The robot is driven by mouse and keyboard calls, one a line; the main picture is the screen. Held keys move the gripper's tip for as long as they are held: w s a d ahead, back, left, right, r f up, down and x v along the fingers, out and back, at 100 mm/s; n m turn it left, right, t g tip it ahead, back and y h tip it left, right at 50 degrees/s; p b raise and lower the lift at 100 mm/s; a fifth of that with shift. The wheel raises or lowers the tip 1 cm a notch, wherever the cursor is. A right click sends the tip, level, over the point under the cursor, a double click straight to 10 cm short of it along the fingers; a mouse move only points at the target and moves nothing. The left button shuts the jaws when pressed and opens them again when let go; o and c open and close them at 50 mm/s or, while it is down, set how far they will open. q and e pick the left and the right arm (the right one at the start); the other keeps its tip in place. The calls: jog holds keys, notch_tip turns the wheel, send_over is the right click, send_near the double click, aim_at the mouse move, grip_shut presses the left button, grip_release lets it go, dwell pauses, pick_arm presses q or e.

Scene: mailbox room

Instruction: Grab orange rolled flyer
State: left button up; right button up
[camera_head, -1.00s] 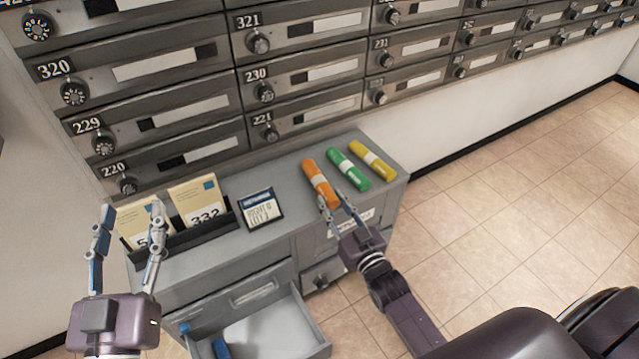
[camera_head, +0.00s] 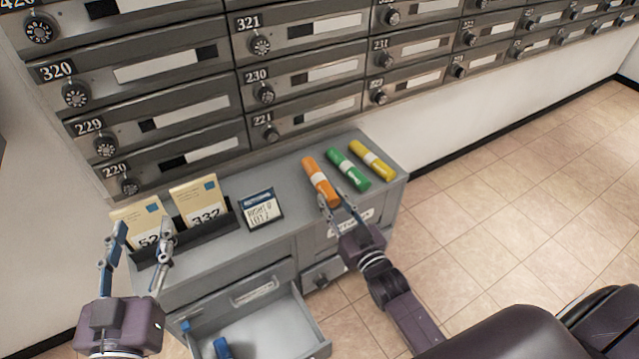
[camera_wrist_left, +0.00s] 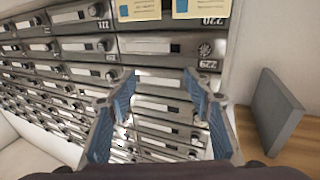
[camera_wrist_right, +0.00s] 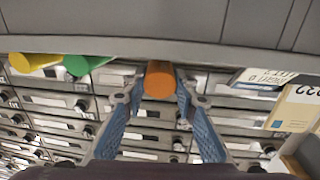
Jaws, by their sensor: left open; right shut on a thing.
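The orange rolled flyer (camera_head: 316,176), with a white band, lies at the left of a row of three rolls on the grey cabinet top. My right gripper (camera_head: 332,198) is shut on its near end. In the right wrist view the round orange end (camera_wrist_right: 159,80) sits between the two blue-padded fingers. The flyer appears to still rest on the cabinet top. My left gripper (camera_head: 142,236) is open and empty, in front of the envelope holder. In the left wrist view its fingers (camera_wrist_left: 161,78) are spread with nothing between them.
A green roll (camera_head: 347,170) and a yellow roll (camera_head: 372,160) lie close to the right. A small sign (camera_head: 261,209) and a black holder (camera_head: 205,230) with numbered envelopes stand to the left. A drawer (camera_head: 265,330) is pulled out below. Mailboxes rise behind.

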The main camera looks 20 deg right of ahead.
jog(key=shift+r+p, duration=1.1)
jog(key=shift+p, duration=0.1)
pick_arm(q)
jog(key=shift+s+a+f+g+y, duration=0.8)
jog(key=shift+s+f+g, duration=1)
jog(key=shift+f, duration=1.8)
jog(key=shift+s+a+f+g+y, duration=0.5)
jog(key=shift+s+a+f+g, duration=0.9)
jog(key=shift+f, duration=2.15)
pick_arm(e)
jog(key=shift+r+p, duration=0.3)
pick_arm(q)
jog(key=s+a+f+g+y+p, duration=0.1)
jog(key=s+a+f+g+p, duration=0.2)
jog(key=s, duration=1)
notch_tip(320, 180, down, 2)
jog(key=g, duration=0.4)
jog(key=shift+a+n+g+y, duration=0.15)
jog(key=shift+n+g+y, duration=0.15)
jog(key=shift+n+g, duration=0.1)
pick_arm(e)
jog(key=s, duration=0.8)
jog(key=shift+d, duration=0.15)
